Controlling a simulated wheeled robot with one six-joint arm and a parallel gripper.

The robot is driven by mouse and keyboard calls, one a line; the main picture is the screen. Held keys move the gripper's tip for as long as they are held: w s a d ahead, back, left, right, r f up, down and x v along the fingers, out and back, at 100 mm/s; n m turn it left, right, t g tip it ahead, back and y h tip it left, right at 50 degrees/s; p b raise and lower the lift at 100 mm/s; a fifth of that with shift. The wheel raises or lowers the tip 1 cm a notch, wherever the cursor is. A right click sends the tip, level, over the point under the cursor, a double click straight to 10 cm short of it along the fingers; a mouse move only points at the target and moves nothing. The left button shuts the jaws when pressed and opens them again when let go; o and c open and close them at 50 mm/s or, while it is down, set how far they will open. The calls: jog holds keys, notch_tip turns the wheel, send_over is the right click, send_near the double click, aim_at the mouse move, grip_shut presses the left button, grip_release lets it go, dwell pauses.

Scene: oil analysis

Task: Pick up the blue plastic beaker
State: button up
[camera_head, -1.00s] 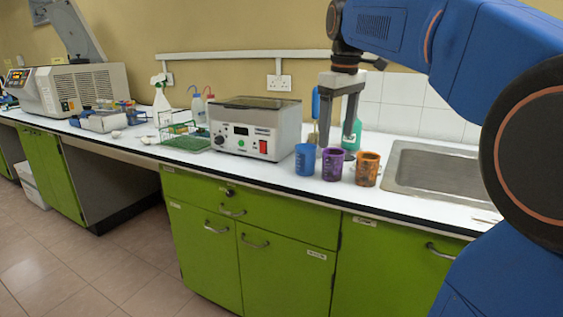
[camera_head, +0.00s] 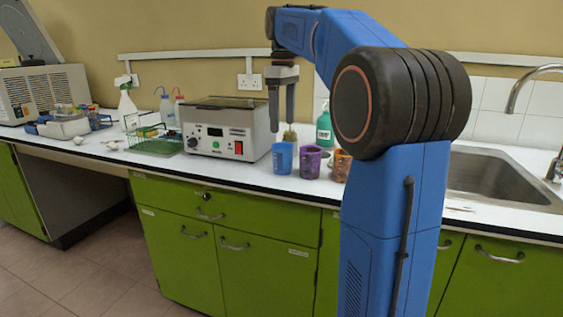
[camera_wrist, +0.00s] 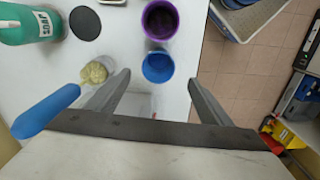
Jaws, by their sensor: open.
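The blue plastic beaker (camera_head: 282,158) stands upright near the front edge of the white counter, at the left end of a short row. The purple beaker (camera_head: 311,162) stands to its right. My gripper (camera_head: 282,124) is open and empty, pointing down above the blue beaker. In the wrist view the blue beaker (camera_wrist: 158,66) appears open-topped, between and slightly beyond the fingertips of my gripper (camera_wrist: 159,77). The fingers do not appear to touch it. The purple beaker (camera_wrist: 160,20) is just beyond it there.
An orange-brown beaker (camera_head: 341,165) is partly hidden by my arm. The grey heating unit (camera_head: 228,129) stands left of the beakers. A green soap bottle (camera_head: 324,128) is behind them. A blue-handled brush (camera_wrist: 47,110) is beside my left finger. A sink (camera_head: 490,178) lies right.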

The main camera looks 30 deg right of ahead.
aim_at(283, 152)
notch_tip(283, 152, down, 11)
jog(key=shift+w+f, duration=0.15)
jog(key=c, duration=1.1)
